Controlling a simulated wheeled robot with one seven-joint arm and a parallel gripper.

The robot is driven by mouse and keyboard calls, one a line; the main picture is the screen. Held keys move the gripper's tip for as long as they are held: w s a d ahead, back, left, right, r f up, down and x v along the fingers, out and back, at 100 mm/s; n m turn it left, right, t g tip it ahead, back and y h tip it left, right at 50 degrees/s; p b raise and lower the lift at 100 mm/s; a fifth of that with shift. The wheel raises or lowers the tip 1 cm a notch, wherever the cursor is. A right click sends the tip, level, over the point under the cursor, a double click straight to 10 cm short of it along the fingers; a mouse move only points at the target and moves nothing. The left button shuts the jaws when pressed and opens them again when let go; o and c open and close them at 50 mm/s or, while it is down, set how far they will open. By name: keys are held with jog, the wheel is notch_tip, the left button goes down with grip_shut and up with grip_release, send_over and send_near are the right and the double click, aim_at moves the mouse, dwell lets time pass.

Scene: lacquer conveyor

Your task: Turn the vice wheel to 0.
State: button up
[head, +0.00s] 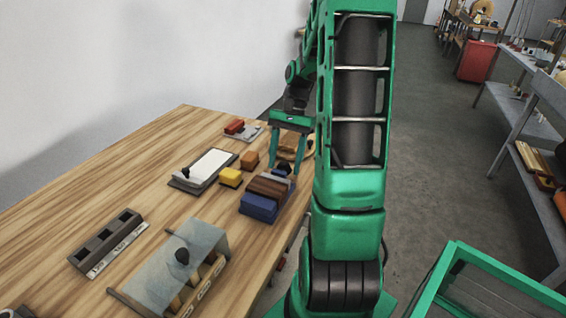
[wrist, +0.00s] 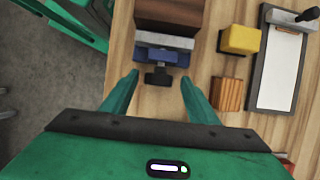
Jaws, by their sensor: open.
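The vice (head: 259,207) is blue and stands near the table's right edge, with a brown block (head: 270,187) in its jaws. It also shows at the top of the wrist view (wrist: 147,56), with a grey jaw plate. The vice wheel (wrist: 158,77) is a small black piece on the vice's near side in the wrist view; no number on it can be read. My gripper (wrist: 159,80) is open, its two green fingers on either side of the wheel with gaps showing. In the head view my gripper (head: 284,166) hangs at the vice's far end.
A yellow block (head: 230,177), an orange block (head: 249,160) and a clipboard (head: 206,167) lie left of the vice. A red block (head: 234,126) is farther back. A clear-lidded box (head: 165,278) and a dark compartment tray (head: 107,240) stand nearer. Bare wood lies between them.

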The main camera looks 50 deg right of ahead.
jog(key=shift+f, duration=0.15)
jog(key=shift+c, duration=0.2)
jog(key=c, duration=1)
jog(key=shift+s+n+t+y, duration=0.15)
jog(key=shift+s+t+y, duration=0.05)
jog(key=shift+t, duration=0.4)
jog(key=shift+s+n+t+y, duration=0.15)
jog(key=shift+t+y, duration=0.05)
jog(key=shift+t, duration=0.4)
jog(key=shift+s+d+f+n+t+y, duration=0.15)
jog(key=shift+t+y, duration=0.1)
jog(key=shift+t, duration=0.4)
jog(key=shift+a+n+t+y, duration=0.15)
jog(key=shift+t+y, duration=0.1)
jog(key=shift+t, duration=0.4)
jog(key=shift+d, duration=0.1)
jog(key=o, duration=1)
jog(key=shift+o, duration=0.2)
